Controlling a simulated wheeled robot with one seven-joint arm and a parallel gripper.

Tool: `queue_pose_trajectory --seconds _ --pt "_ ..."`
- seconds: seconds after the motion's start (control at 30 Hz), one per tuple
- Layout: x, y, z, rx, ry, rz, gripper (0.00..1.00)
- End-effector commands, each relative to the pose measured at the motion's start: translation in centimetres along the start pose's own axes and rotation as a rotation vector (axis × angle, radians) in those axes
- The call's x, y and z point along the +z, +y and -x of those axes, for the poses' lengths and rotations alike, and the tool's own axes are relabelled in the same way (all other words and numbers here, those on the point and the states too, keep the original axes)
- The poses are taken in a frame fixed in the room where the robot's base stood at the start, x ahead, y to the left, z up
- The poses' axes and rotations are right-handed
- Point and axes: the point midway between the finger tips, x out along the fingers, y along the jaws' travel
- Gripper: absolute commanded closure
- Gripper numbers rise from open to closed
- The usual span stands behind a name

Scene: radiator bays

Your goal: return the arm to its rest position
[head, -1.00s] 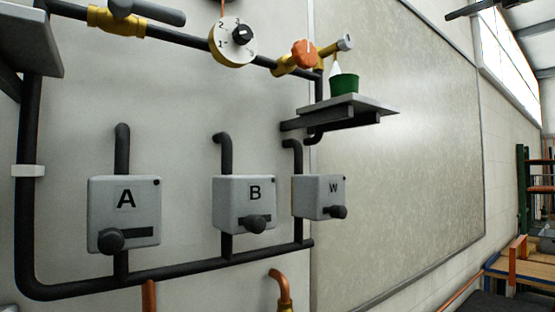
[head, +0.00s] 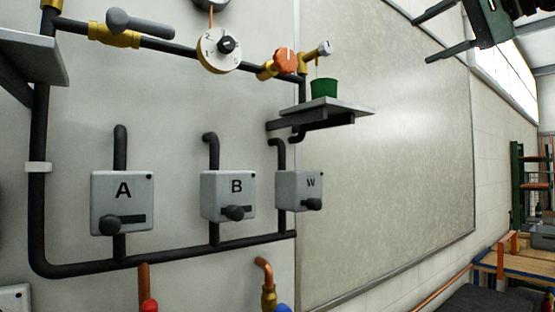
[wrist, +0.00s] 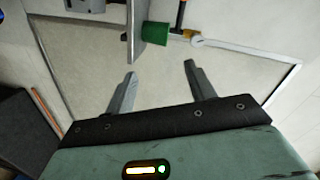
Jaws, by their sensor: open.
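My gripper (head: 420,41) is at the top right of the head view, in front of the large pale panel. Its two dark fingers point left and are apart with nothing between them. In the wrist view the spread fingers (wrist: 160,68) are empty too. They are clear of the green cup (head: 323,88), which stands on the small grey shelf (head: 345,106) under the tap spout. The cup also shows in the wrist view (wrist: 156,36), beyond the fingertips. My arm is mostly out of view.
Boxes A (head: 122,195), B (head: 227,190) and W (head: 299,186) are on the left wall. Above run a dark pipe, a white dial (head: 217,50) and an orange knob (head: 285,61). The pale panel (head: 390,170) is bare. A bench (head: 515,262) stands far right.

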Motion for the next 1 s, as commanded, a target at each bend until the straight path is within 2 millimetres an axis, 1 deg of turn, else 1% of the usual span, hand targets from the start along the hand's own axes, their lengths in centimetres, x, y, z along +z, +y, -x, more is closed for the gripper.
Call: queue_pose_trajectory --seconds 0.03,0.17,0.27,0.37,0.4,0.47,0.5,0.57,0.6,0.67,0.7,0.77,0.8,0.87,0.9,0.97,1.0 --pt "0.7 1.1 -1.0 0.023 -0.02 -0.002 0.45" --pt "2.7 4.3 -3.7 0.092 -0.073 0.003 0.45" --pt "5.1 7.4 -6.0 0.16 -0.128 0.013 0.45" --pt "8.8 11.6 -8.6 0.25 -0.208 0.043 0.45" --pt "10.6 13.6 -9.6 0.293 -0.249 0.06 0.45" --pt "13.7 16.6 -10.8 0.356 -0.312 0.096 0.45" --pt "15.8 18.5 -11.4 0.397 -0.357 0.125 0.45" --pt "19.1 21.5 -11.9 0.455 -0.426 0.173 0.45" --pt "21.2 23.4 -12.1 0.494 -0.472 0.209 0.45" --pt "24.6 26.3 -11.9 0.548 -0.546 0.269 0.45" --pt "26.8 28.2 -11.6 0.582 -0.598 0.315 0.45" --pt "30.0 31.1 -10.8 0.63 -0.677 0.388 0.45" --pt "32.1 33.0 -9.9 0.66 -0.734 0.441 0.45" --pt "35.0 35.8 -8.4 0.7 -0.819 0.527 0.45" --pt "36.9 37.6 -7.2 0.724 -0.877 0.587 0.45" --pt "39.2 40.1 -5.3 0.751 -0.96 0.675 0.45" --pt "40.4 41.6 -4.0 0.766 -1.011 0.732 0.45"
